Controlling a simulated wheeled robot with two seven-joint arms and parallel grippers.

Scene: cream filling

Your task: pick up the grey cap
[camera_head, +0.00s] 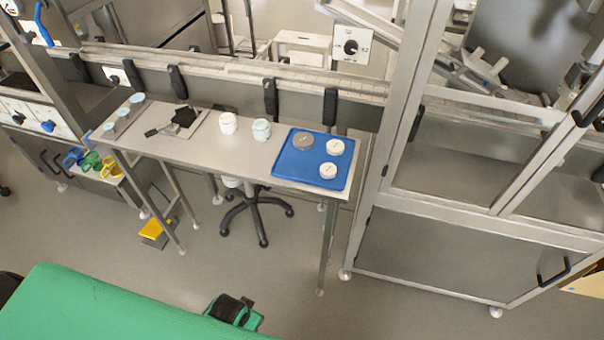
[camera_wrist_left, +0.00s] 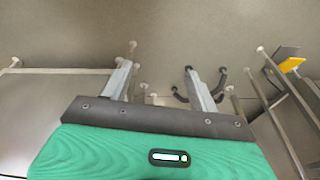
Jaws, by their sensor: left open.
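The grey cap (camera_head: 303,140) lies flat in the upper left part of the blue tray (camera_head: 309,182), at the right end of the metal table. It is a round, dark grey disc. My left gripper (camera_wrist_left: 158,68) shows in the left wrist view with its two grey fingers apart and nothing between them. Floor and furniture legs lie beyond the fingers. The grey cap is not visible in that view. My right gripper is not in view.
Two white caps (camera_head: 335,147) (camera_head: 328,170) share the tray. Two white jars (camera_head: 228,123) (camera_head: 261,130) stand left of it on the metal table (camera_head: 190,150). A metal-framed cabinet (camera_head: 450,250) stands close on the right. Open floor lies in front of the table.

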